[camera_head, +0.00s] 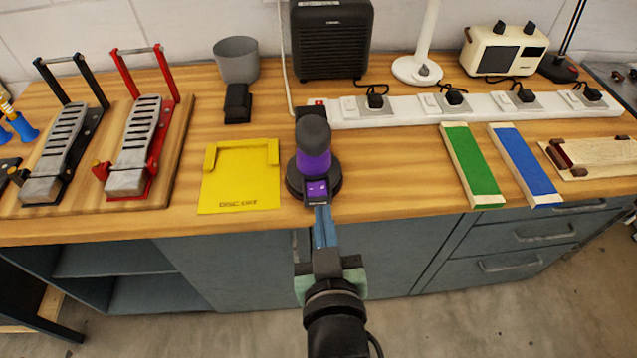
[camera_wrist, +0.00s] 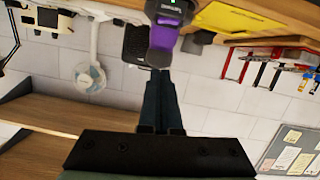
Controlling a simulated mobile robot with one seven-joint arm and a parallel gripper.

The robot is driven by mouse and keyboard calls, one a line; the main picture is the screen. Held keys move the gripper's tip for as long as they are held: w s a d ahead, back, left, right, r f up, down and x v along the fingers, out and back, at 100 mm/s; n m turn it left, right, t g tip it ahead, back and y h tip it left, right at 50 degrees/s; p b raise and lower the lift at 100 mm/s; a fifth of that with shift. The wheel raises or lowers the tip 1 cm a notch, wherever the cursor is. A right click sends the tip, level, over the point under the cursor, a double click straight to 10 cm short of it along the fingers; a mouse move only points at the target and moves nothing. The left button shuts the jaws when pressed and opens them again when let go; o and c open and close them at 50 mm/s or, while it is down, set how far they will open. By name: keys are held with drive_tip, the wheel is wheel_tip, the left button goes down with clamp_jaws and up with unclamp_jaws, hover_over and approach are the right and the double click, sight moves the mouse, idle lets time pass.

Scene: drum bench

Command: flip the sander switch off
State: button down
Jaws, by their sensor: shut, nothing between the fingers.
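The sander (camera_head: 313,160), with a black top and a purple body, stands on the wooden bench near its front edge. Its front has a small purple panel with pale marks (camera_head: 316,189); I cannot make out the switch position. The sander also shows at the top of the wrist view (camera_wrist: 164,36), where a small green spot is lit on its dark end. My gripper (camera_head: 322,210) is shut and empty, its fingers pointing at the sander's front from the bench edge. The fingertips (camera_wrist: 160,76) look very close to the sander; I cannot tell whether they touch.
A yellow disc mat (camera_head: 240,185) lies left of the sander. A white power strip (camera_head: 420,110) with several plugs runs behind. Green (camera_head: 472,165) and blue (camera_head: 524,165) sanding strips lie right. A black heater (camera_head: 331,40) stands behind.

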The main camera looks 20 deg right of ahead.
drive_tip(key=shift+w, duration=0.15)
hover_over(322, 193)
drive_tip(key=s+a, duration=0.1)
drive_tip(key=s, duration=0.1)
wheel_tip(322, 193, down, 2)
drive_tip(key=f, duration=0.1)
drive_tip(key=f+p, duration=0.1)
drive_tip(key=f, duration=0.1)
drive_tip(key=shift+w+d+f, duration=0.2)
drive_tip(key=shift+w, duration=0.15)
drive_tip(key=shift+f, duration=0.5)
